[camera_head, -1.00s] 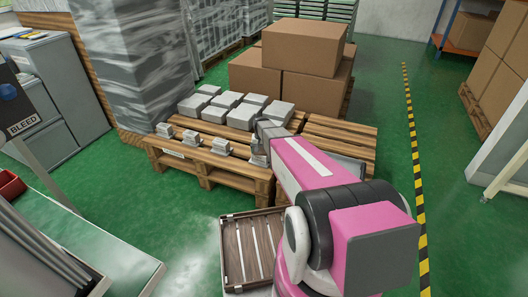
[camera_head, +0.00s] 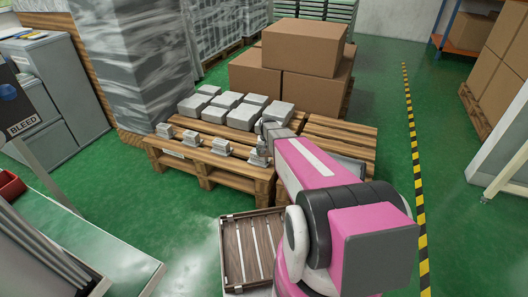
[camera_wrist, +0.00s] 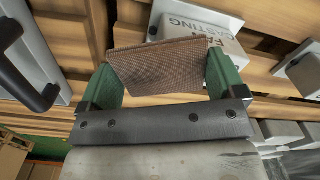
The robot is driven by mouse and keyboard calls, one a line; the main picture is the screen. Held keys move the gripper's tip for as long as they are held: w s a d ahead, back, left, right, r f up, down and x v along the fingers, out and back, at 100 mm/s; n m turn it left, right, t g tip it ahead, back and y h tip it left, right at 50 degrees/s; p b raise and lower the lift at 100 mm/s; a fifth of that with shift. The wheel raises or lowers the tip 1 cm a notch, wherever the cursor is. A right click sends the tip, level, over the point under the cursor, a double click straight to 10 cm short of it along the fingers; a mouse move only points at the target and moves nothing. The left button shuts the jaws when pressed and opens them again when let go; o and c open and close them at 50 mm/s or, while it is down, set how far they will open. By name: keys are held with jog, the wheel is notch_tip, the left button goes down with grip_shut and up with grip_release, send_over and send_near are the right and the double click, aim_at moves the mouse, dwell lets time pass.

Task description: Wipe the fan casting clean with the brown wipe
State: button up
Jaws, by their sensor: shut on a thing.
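The brown wipe (camera_wrist: 158,66) is a folded, textured cloth held between the green fingers of my gripper (camera_wrist: 162,72) in the wrist view. The fan casting (camera_wrist: 196,24) is a pale grey block with its name printed on the face, just beyond the wipe. The wipe covers its lower part, and I cannot tell whether they touch. In the head view, a grey casting (camera_head: 258,159) at the right end of a row on the pallet lies just below my wrist end. My fingers and the wipe are hidden there.
Other small castings (camera_head: 220,147) stand in a row along the front of the wooden pallet (camera_head: 235,178). Several grey blocks (camera_head: 243,117) sit behind them. A dark handle-like part (camera_wrist: 30,80) shows at the wrist view's left. A slatted crate (camera_head: 250,250) lies on the floor in front.

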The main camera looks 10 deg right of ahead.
jog(key=shift+s+d+f, duration=0.1)
jog(key=shift+s+d, duration=0.35)
jog(key=shift+d, duration=0.2)
jog(key=shift+w+a, duration=0.45)
jog(key=shift+a, duration=0.15)
jog(key=shift+w+a, duration=0.4)
jog(key=shift+a, duration=0.2)
jog(key=shift+w+a, duration=0.4)
jog(key=shift+a, duration=0.2)
jog(key=shift+w+a, duration=0.35)
jog(key=shift+a, duration=0.2)
jog(key=shift+s+d, duration=0.55)
jog(key=shift+d, duration=0.25)
jog(key=shift+s+d, duration=0.5)
jog(key=shift+d, duration=0.25)
jog(key=shift+s+d, duration=0.55)
jog(key=shift+d, duration=0.25)
jog(key=shift+w+a, duration=0.75)
jog(key=shift+a, duration=0.3)
jog(key=shift+w+a, duration=0.45)
jog(key=shift+a, duration=0.2)
jog(key=shift+w+a, duration=0.4)
jog(key=shift+a, duration=0.25)
jog(key=shift+r, duration=3.15)
